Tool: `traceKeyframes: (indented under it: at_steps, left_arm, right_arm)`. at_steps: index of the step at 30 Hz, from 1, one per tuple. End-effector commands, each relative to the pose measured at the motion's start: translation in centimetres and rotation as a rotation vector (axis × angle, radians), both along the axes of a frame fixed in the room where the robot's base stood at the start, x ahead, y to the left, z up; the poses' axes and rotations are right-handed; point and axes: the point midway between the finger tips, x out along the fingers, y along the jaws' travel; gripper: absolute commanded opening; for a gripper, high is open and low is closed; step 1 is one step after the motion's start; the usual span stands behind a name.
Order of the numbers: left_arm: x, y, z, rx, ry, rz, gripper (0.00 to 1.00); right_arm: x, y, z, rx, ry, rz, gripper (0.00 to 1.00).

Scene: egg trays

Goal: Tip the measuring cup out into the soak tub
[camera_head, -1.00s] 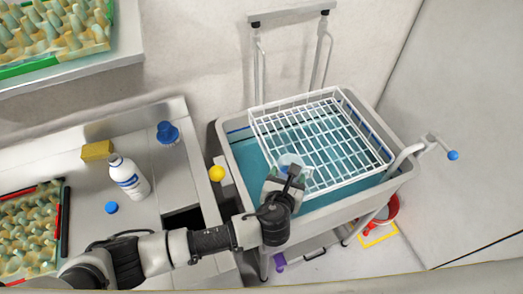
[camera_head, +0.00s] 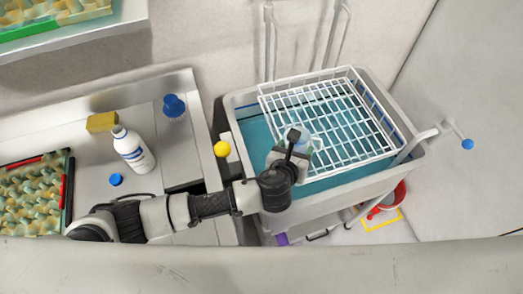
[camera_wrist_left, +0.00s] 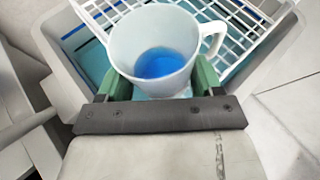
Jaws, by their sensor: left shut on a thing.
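The measuring cup (camera_wrist_left: 152,45) is a whitish translucent cup with a handle on its right and blue liquid in its bottom, seen in the left wrist view. My left gripper (camera_wrist_left: 160,82) is shut on the cup, with a green finger on each side. In the head view the gripper (camera_head: 292,148) is over the near left part of the soak tub (camera_head: 318,186), and the cup (camera_head: 303,138) is partly hidden behind it. The tub is grey and holds teal liquid. My right gripper is not in view.
A white wire rack (camera_head: 352,87) lies across the tub's top, right of the cup. On the counter at left are a white bottle (camera_head: 133,152), a yellow sponge (camera_head: 102,122), a blue cap (camera_head: 116,180) and an egg tray (camera_head: 70,200). A red bucket (camera_head: 392,203) stands on the floor.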

Motion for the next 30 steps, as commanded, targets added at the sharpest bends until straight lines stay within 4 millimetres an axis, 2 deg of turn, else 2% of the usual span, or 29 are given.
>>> traceKeyframes:
  at_steps: [1, 15, 23, 30]
  left_arm:
    - [0.2, 0.2, -0.3, -0.029, 0.017, 0.001, 0.40]
    - [1.5, 2.0, 1.4, -0.271, 0.193, 0.000, 0.40]
    - [2.3, 3.1, 0.4, -0.401, 0.286, 0.000, 0.40]
    - [2.4, 3.4, 1.6, -0.518, 0.373, 0.000, 0.40]
  right_arm:
    - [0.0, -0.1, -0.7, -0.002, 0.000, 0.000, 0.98]
    - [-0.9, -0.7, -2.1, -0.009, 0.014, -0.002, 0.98]
    - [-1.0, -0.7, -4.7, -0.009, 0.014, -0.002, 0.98]
    - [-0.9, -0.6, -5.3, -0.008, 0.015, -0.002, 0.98]
